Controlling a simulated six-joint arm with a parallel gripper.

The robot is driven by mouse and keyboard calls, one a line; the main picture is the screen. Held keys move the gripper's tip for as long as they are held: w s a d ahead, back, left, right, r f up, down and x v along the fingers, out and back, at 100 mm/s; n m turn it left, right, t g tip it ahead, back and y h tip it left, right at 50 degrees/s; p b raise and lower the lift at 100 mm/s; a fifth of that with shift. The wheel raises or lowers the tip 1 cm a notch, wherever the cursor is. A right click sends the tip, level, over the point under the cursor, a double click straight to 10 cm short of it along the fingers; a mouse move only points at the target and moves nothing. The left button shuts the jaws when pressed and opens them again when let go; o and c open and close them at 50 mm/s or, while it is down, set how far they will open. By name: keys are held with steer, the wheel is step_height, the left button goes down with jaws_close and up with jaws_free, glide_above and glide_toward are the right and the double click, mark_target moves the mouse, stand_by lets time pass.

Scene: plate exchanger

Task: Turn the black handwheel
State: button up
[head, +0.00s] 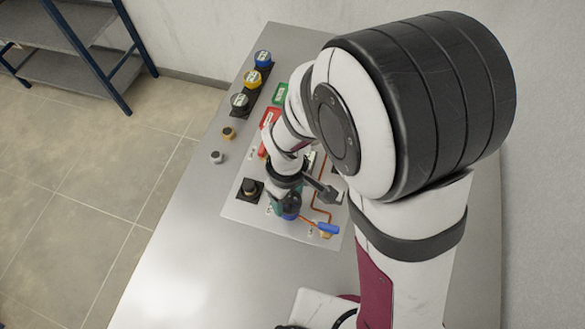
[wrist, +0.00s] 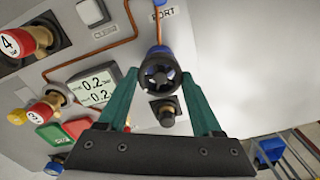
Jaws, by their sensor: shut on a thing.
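The black handwheel (wrist: 160,75) is a small round spoked wheel in the upper middle of the wrist view, with a blue part behind it. My gripper (wrist: 162,80) has its two green fingers on either side of the wheel and is shut on it. In the head view my gripper (head: 284,203) is low over the panel, fingers pointing down. There the wheel is mostly hidden by my gripper and cannot be made out clearly.
A display (wrist: 95,88) shows 0.2 values. A black knob (wrist: 163,111) sits near the wheel. A blue-handled lever (head: 327,228) lies close on the right, a dark knob (head: 250,189) on the left. Blue, yellow and grey caps (head: 252,79) line the far edge. The near panel is bare.

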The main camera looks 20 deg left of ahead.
steer(key=m, duration=0.4)
steer(key=shift+m, duration=0.3)
steer(key=m, duration=0.3)
steer(key=shift+m, duration=0.3)
steer(key=m, duration=0.4)
steer(key=shift+d, duration=0.1)
steer(key=shift+m, duration=2.4)
steer(key=o, duration=1.4)
steer(key=shift+r, duration=0.1)
